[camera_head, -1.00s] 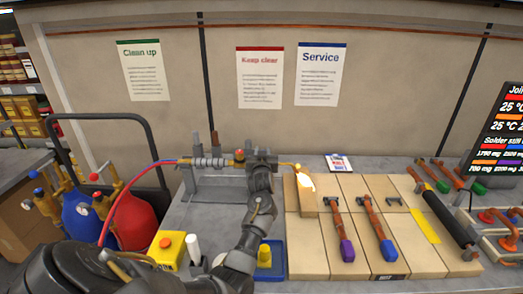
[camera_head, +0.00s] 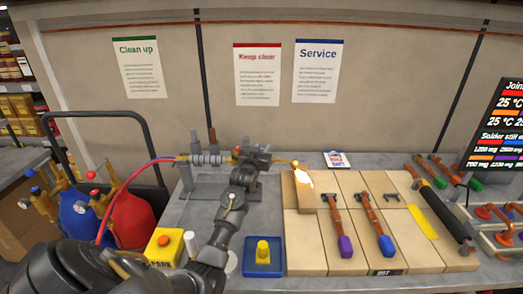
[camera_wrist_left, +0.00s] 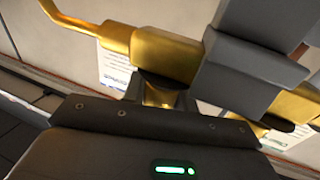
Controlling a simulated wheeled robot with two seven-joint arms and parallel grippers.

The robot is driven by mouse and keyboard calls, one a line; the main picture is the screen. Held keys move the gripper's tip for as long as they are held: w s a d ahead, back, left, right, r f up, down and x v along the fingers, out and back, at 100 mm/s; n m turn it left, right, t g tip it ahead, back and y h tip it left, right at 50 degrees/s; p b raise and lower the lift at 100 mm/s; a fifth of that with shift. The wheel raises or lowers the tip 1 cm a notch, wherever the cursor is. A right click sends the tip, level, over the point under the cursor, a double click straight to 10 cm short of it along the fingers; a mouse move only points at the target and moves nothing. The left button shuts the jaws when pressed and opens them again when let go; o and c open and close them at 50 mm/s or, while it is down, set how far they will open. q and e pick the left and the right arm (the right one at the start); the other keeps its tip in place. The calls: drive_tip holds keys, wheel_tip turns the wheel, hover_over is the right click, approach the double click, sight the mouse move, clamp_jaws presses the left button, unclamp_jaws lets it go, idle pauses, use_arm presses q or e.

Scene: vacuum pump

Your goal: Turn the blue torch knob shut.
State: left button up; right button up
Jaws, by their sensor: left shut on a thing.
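The brass torch (camera_head: 283,162) lies level on a grey stand (camera_head: 203,188), its thin bent tip to the right with a bright flame (camera_head: 303,181). A small red knob (camera_head: 237,151) shows behind its middle. My left gripper (camera_head: 253,157) is at the torch's front part and shut on it. In the left wrist view, the brass torch body (camera_wrist_left: 168,54) runs behind the grey jaws (camera_wrist_left: 200,65). No blue torch knob shows; the gripper may hide it, so whether the jaws touch it I cannot tell. My right gripper is not in view.
A red and blue hose (camera_head: 128,180) runs to a blue bottle (camera_head: 82,216) and a red bottle (camera_head: 134,215) at left. A yellow box (camera_head: 164,246) and blue tray (camera_head: 262,268) stand in front. Pale blocks (camera_head: 305,245) with copper pipes fill the right.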

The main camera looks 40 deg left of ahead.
use_arm(q)
drive_tip(key=o, duration=1)
drive_tip(key=b+v, duration=0.3)
drive_tip(key=v, duration=0.8)
drive_tip(key=shift+a, duration=0.1)
drive_tip(key=shift+w, duration=0.1)
